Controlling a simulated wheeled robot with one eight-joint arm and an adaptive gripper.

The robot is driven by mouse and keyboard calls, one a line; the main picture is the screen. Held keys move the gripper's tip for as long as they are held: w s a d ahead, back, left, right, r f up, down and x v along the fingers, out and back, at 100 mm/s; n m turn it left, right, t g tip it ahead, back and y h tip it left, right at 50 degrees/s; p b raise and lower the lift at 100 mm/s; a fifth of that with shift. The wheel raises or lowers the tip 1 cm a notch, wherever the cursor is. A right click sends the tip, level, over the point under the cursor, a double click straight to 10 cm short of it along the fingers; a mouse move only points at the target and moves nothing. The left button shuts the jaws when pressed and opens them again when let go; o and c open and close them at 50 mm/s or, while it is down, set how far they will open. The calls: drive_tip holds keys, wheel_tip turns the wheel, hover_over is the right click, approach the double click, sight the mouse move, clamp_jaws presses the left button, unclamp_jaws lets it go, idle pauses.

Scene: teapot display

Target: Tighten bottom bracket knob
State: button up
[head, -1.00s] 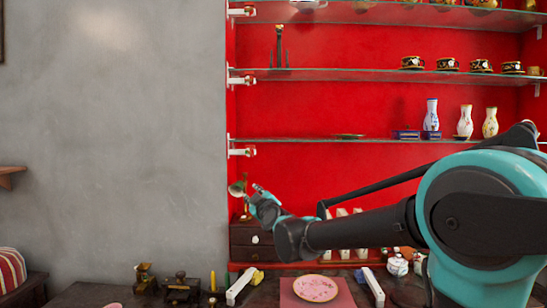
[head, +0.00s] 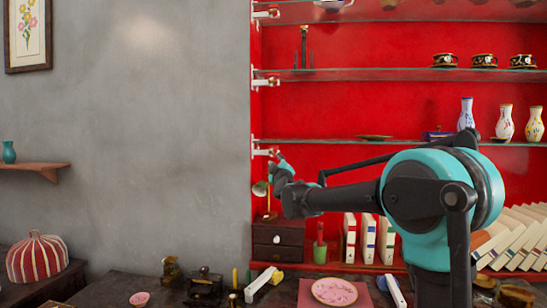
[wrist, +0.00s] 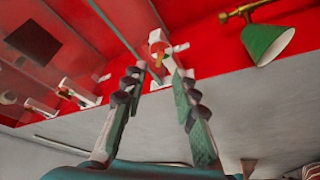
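The bottom shelf bracket (head: 262,152) is a small white piece at the left end of the lowest glass shelf (head: 400,143). My gripper (head: 281,165) is just below and to its right in the head view, and partly overlaps it. In the wrist view, my gripper (wrist: 157,78) is open, with its two dark-padded fingers spread. The white bracket shows beyond the fingertips, with its small gold-and-red knob (wrist: 159,58) in line with the gap between them. The fingers look apart from the knob, but the exact distance is unclear.
A green lamp (wrist: 268,42) on a brass arm is close to the right of the bracket in the wrist view. Other white brackets (head: 265,82) hold the shelves above. A dark drawer box (head: 278,238) stands below.

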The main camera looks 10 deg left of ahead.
sight(273, 154)
drive_tip(key=x, duration=0.6)
drive_tip(key=shift+w+a, duration=0.15)
drive_tip(key=shift+w, duration=0.15)
drive_tip(key=shift+c, duration=0.5)
clamp_jaws()
